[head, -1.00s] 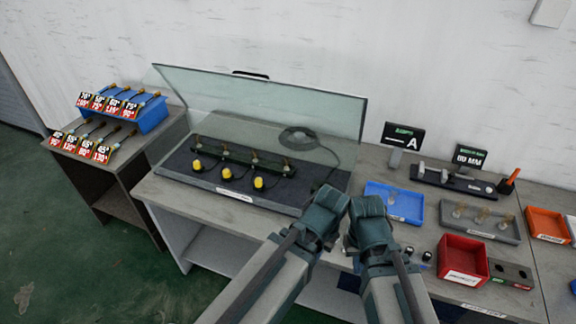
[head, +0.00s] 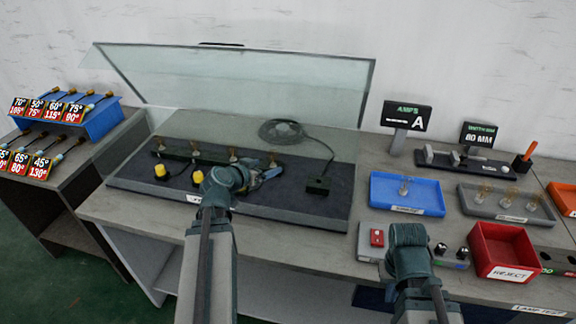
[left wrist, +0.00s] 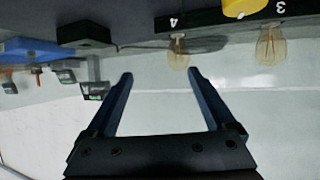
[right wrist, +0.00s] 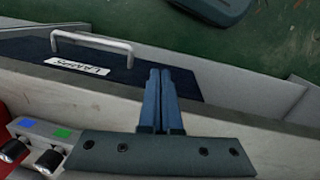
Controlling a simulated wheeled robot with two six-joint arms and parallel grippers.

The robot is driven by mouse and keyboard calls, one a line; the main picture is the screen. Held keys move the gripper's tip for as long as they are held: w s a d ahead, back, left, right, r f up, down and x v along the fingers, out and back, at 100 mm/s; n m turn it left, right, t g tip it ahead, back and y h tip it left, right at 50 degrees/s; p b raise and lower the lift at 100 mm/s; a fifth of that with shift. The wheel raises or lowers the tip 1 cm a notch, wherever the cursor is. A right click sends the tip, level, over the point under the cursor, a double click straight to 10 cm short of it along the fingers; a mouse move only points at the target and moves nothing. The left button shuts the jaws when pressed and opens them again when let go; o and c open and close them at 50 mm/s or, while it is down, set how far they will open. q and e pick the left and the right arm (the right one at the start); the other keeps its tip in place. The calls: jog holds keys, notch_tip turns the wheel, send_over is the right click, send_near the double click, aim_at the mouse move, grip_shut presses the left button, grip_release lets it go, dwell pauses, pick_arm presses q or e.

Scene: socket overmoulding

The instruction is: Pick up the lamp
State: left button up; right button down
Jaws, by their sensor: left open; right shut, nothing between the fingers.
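Several clear-glass lamps stand in a row on a dark numbered rack (head: 212,156) inside the glass-lidded bench. The lamp at number 4 (left wrist: 178,54) and the lamp at number 3 (left wrist: 271,46) show in the left wrist view. My left gripper (left wrist: 160,80) is open and empty; the lamp at 4 lies just beyond its fingertips, nearer the right finger. In the head view my left gripper (head: 262,177) is at the right end of the rack, partly hiding it. My right gripper (right wrist: 162,75) is shut and empty at the table's front edge, above a drawer with a handle.
Yellow caps (head: 160,172) sit before the rack. The raised glass lid (head: 240,85) stands behind. A blue tray (head: 384,204) holds one lamp; a grey tray (head: 470,211) holds several. A red reject bin (head: 503,250) and a red-button box (head: 377,238) are near my right gripper.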

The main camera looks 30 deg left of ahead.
aim_at(277, 154)
pick_arm(q)
jog(key=shift+t+y, duration=0.4)
jog(key=a+b+x, duration=0.1)
jog(key=x, duration=0.3)
jog(key=a+b+x, duration=0.1)
jog(key=b+x, duration=0.1)
jog(key=x, duration=0.3)
jog(key=b+x, duration=0.2)
jog(key=x, duration=0.2)
jog(key=shift+w+a, duration=0.15)
jog(key=shift+a, duration=0.25)
jog(key=shift+w+f+b, duration=0.15)
jog(key=shift+w+b, duration=0.2)
jog(key=shift+w, duration=0.15)
jog(key=shift+s, duration=0.1)
pick_arm(e)
notch_tip(277, 154, down, 6)
jog(key=shift+w+d+f, duration=0.1)
jog(key=shift+f, duration=0.05)
pick_arm(q)
grip_shut()
